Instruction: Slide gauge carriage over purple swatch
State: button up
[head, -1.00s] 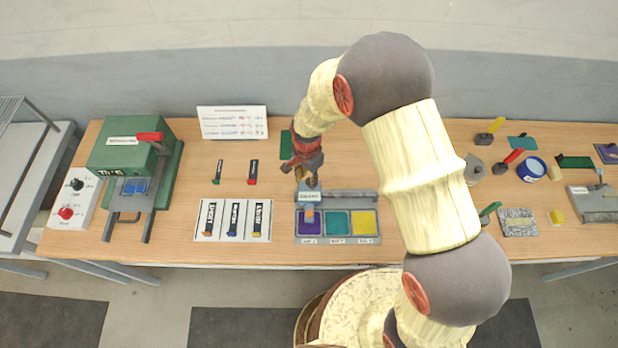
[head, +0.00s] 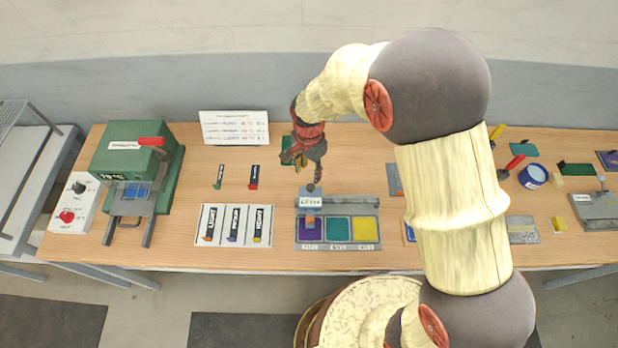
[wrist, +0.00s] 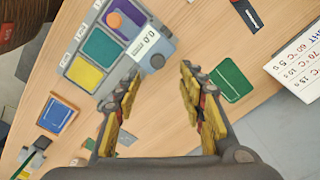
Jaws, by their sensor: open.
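The gauge carriage (head: 310,202) is a grey-blue block with a white label and a dark knob, at the left end of the grey gauge rail (head: 355,201). Its orange foot lies over the purple swatch (head: 307,234), whose edges show around it. In the wrist view, the carriage (wrist: 150,47) shows at top centre, and an orange disc lies within the purple swatch (wrist: 127,14). My gripper (wrist: 160,75) is open with nothing between its fingers. In the head view, my gripper (head: 315,178) is just behind and above the carriage, apparently clear of the knob.
Teal (head: 338,230) and yellow (head: 366,230) swatches continue to the right. A card with several labelled strips (head: 233,226) lies left of the gauge. A green press (head: 130,165) stands farther left. A green plate (wrist: 231,80) lies behind the gauge. My arm hides part of the right table.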

jog(key=shift+r, duration=1.65)
jog(key=s+d+r+n+t+b, duration=0.2)
jog(key=s+d+r+n+b, duration=0.1)
jog(key=s+d+b, duration=0.6)
jog(key=s+d+r+n+t+b, duration=0.3)
jog(key=s+d+n+b, duration=0.3)
jog(key=s+d+b, duration=0.4)
jog(key=shift+s+d+r+t+b, duration=0.15)
jog(key=shift+s+d+t+b, duration=0.15)
jog(key=shift+b, duration=0.7)
